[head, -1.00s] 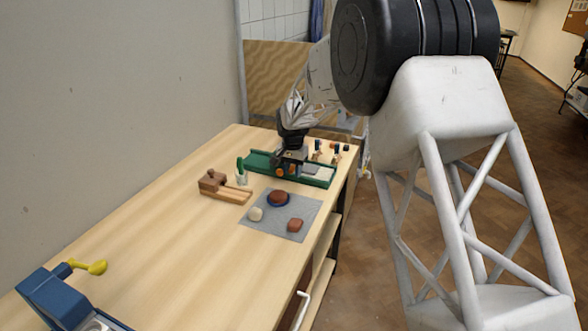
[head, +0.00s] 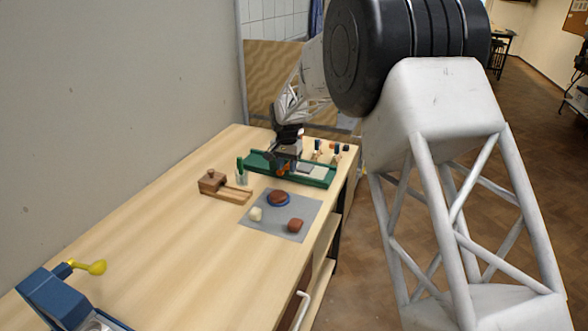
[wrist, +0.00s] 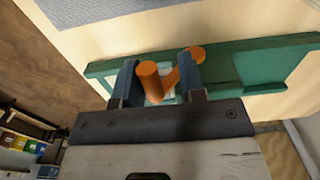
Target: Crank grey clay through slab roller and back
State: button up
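My gripper (head: 280,164) is low at the roller's orange crank. In the wrist view, my gripper's fingers (wrist: 160,80) stand either side of the crank's orange knob (wrist: 150,82). The knob is close to the left finger, with a gap before the right one. The gripper hides the middle of the roller.
A grey mat (head: 272,230) holds lumps of clay and a blue dish.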

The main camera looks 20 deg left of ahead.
jog(key=shift+a+r, duration=0.2)
jog(key=shift+a, duration=0.25)
jog(key=shift+a+r, duration=0.1)
jog(key=shift+a, duration=0.05)
jog(key=shift+a+r, duration=0.25)
jog(key=shift+a, duration=0.35)
jog(key=shift+a+r, duration=0.25)
jog(key=shift+a, duration=0.4)
jog(key=shift+a+f, duration=0.1)
jog(key=shift+a, duration=1.2)
jog(key=shift+a, duration=0.15)
jog(key=shift+a+f, duration=0.25)
jog(key=shift+a, duration=0.35)
jog(key=shift+a+f, duration=0.25)
jog(key=shift+a, duration=0.3)
